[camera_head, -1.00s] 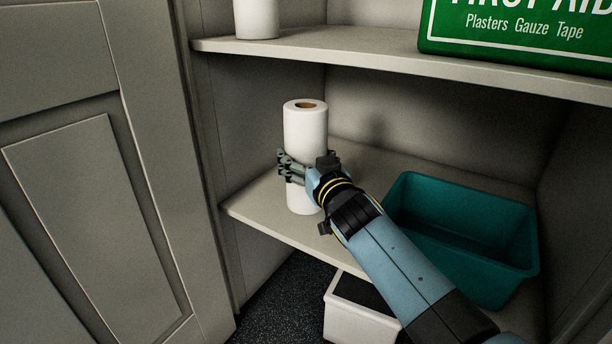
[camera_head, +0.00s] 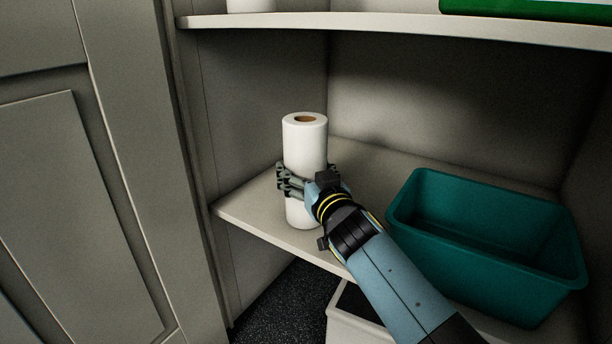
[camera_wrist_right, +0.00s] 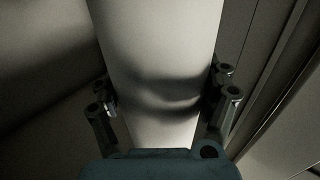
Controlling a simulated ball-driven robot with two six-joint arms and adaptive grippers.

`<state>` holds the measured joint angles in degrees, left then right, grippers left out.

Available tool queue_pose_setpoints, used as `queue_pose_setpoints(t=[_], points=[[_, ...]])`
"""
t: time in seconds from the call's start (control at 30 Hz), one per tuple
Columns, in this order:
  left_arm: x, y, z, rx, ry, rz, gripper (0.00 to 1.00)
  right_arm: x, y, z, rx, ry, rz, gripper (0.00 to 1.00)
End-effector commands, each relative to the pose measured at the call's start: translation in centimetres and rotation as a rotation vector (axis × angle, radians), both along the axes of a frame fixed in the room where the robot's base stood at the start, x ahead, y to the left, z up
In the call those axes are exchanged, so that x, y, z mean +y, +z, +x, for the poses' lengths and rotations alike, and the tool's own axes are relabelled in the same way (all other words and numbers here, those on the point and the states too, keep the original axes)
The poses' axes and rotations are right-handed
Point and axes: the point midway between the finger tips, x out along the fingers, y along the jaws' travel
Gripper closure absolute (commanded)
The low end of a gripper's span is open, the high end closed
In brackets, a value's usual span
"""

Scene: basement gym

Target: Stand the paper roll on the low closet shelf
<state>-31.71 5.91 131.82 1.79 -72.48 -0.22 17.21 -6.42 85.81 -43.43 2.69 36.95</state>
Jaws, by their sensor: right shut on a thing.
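The white paper roll (camera_head: 305,145) is upright at the left part of the low closet shelf (camera_head: 262,214), near its front edge. My right gripper (camera_head: 306,180) is shut on the roll around its lower half. In the right wrist view the roll (camera_wrist_right: 160,50) fills the middle, with a finger on each side of it. The roll's bottom end shows below the gripper in the head view, against the shelf. I cannot tell for sure whether it touches the shelf. My left gripper is in neither view.
A teal bin (camera_head: 480,265) stands on the low shelf to the right of my right arm. The upper shelf (camera_head: 400,28) runs above the roll, with a green box (camera_head: 520,8) on it. A white container (camera_head: 345,325) is below. A panelled door (camera_head: 85,200) is at the left.

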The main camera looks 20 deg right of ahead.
Motion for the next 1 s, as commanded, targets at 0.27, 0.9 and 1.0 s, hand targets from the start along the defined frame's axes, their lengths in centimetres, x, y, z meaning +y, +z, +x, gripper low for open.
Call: queue_pose_setpoints(t=[0.27, 0.9, 1.0], points=[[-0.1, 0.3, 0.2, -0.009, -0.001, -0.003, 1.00, 0.0, -0.3, 0.0, -0.001, 0.000, 0.001, 0.62], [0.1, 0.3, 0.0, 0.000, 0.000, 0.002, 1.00, -0.1, 0.2, -1.5, 0.001, 0.000, 0.001, 0.00], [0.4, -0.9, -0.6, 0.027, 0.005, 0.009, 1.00, -0.2, 0.3, -3.7, 0.001, 0.000, 0.001, 0.00]])
